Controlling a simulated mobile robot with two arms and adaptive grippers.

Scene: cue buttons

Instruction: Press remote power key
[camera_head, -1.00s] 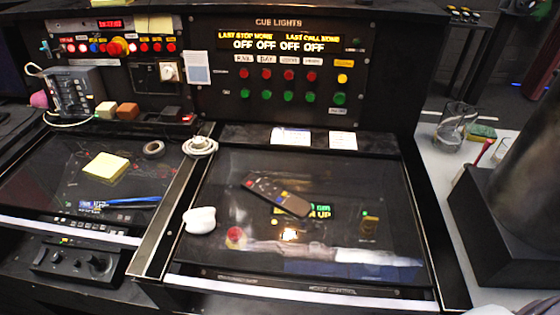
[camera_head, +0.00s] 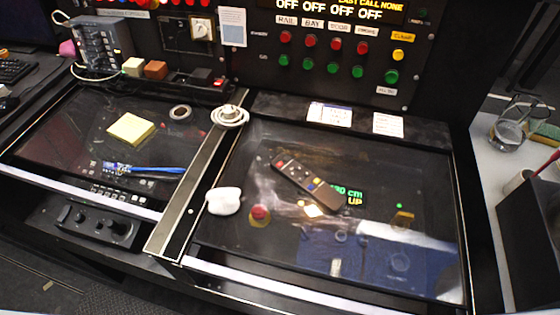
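A black remote control (camera_head: 305,185) lies on the dark glass panel (camera_head: 290,255) on the right side of the console. It lies diagonally, with its upper left end away from me. Small coloured keys show on its face, with a red one near the upper left end. The keys are too small to tell the power key for certain. Neither of my grippers shows in the head view.
A white rounded object (camera_head: 223,201) and a red knob (camera_head: 260,214) are left of the remote. Yellow notes (camera_head: 131,128) and a blue pen (camera_head: 150,170) lie on the left panel. A cue button panel (camera_head: 335,55) rises behind. Glassware (camera_head: 510,130) stands at right.

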